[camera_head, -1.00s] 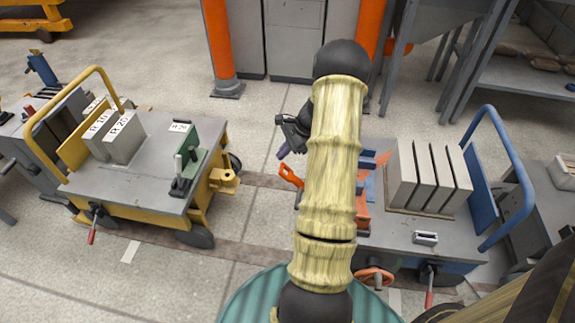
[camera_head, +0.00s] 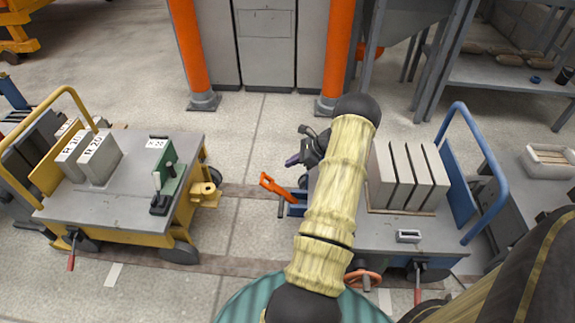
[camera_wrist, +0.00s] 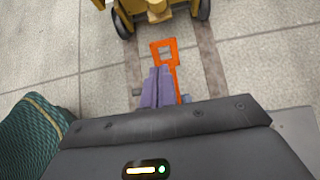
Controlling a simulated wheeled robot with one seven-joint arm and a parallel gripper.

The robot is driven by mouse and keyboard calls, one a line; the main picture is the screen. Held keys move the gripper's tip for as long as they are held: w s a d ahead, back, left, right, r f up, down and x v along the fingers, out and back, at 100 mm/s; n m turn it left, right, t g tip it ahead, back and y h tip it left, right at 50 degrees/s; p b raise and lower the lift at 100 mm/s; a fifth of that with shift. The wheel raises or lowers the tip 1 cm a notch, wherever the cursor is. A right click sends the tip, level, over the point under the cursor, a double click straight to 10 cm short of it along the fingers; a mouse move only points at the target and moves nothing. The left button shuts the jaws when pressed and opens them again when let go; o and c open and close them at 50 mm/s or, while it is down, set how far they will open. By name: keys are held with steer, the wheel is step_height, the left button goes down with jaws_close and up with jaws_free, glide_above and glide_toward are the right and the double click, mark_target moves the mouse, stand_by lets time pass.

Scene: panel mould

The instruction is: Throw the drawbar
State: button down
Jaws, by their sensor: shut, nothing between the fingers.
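The orange drawbar (camera_head: 275,187) with a square eye at its end sticks out from the left end of the blue-handled cart (camera_head: 400,235), pointing at the yellow cart (camera_head: 125,165). In the wrist view its eye (camera_wrist: 163,48) lies just beyond my fingertips. My gripper (camera_head: 292,160) has purple fingers, shut and empty, behind the drawbar in the head view. In the wrist view the gripper (camera_wrist: 158,72) overlaps the drawbar's shank; I cannot tell whether they touch. The yellow coupling (camera_head: 205,193) stands apart from the eye.
A green lever block (camera_head: 168,180) and grey blocks (camera_head: 98,157) stand on the yellow cart. Grey panels (camera_head: 408,178) stand on the blue-handled cart. Orange posts (camera_head: 188,50) and a grey cabinet (camera_head: 265,45) are behind. Floor between the carts is clear.

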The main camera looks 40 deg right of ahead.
mark_target(263, 178)
steer(key=b+x, duration=0.4)
steer(key=x, duration=0.8)
steer(key=shift+s, duration=0.1)
steer(key=shift+w+f, duration=0.15)
steer(key=shift+w, duration=0.1)
